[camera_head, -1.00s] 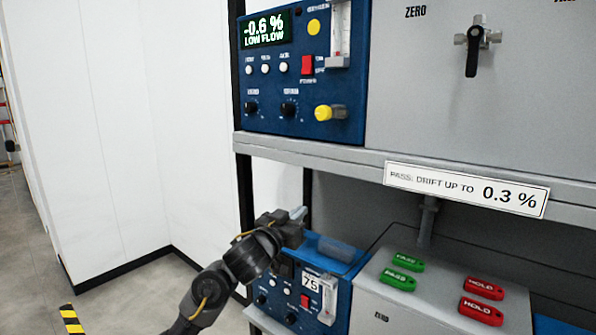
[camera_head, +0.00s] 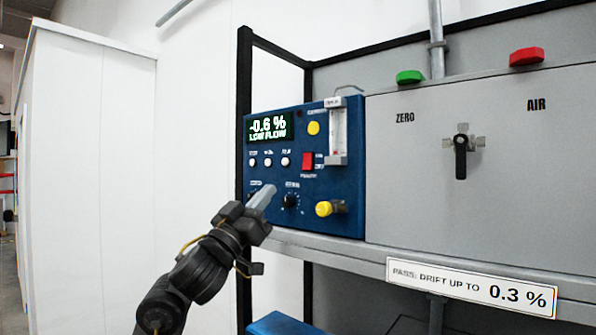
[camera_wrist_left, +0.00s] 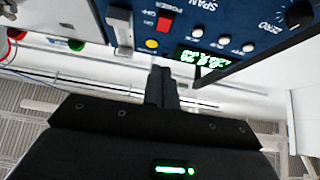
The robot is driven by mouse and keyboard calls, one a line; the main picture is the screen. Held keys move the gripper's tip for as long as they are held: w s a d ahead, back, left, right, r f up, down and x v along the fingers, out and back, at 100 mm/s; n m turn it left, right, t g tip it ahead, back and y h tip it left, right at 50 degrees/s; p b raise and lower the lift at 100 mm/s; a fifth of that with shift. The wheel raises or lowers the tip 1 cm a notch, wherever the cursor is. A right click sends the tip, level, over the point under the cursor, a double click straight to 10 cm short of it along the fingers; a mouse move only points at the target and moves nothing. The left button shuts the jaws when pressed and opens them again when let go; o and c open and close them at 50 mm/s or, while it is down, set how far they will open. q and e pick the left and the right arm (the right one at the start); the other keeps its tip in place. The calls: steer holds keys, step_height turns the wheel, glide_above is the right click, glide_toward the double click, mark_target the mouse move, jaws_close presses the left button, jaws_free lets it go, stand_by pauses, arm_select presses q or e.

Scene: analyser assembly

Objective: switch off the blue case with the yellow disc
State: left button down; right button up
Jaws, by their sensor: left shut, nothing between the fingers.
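The blue case (camera_head: 350,205) with the yellow disc (camera_head: 313,128) stands on the upper shelf. Its display (camera_head: 268,127) is lit and reads -0.6 % LOW FLOW. A red power switch (camera_head: 308,161) sits on its front, below the disc. My left gripper (camera_head: 262,197) is shut and empty, in front of the case's lower left, over the left black knob. In the left wrist view the shut fingers (camera_wrist_left: 162,85) point towards the case, with the yellow disc (camera_wrist_left: 151,43), the red switch (camera_wrist_left: 165,20) and the display (camera_wrist_left: 200,60) beyond. My right gripper is not in view.
A grey panel (camera_head: 420,185) with a black valve handle (camera_head: 461,158) is on the right. A black frame post (camera_head: 244,90) rises at the left. Another blue top (camera_head: 282,325) shows below.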

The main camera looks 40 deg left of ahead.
arm_select(q)
steer(key=p, duration=0.4)
glide_toward(307, 160)
step_height(307, 160, up, 4)
steer(key=w+p, duration=0.2)
steer(key=w, duration=0.1)
steer(key=shift+w+f, duration=0.1)
steer(key=shift+w, duration=0.15)
steer(key=shift+w+f, duration=0.25)
steer(key=shift+w, duration=0.35)
steer(key=shift+s, duration=0.1)
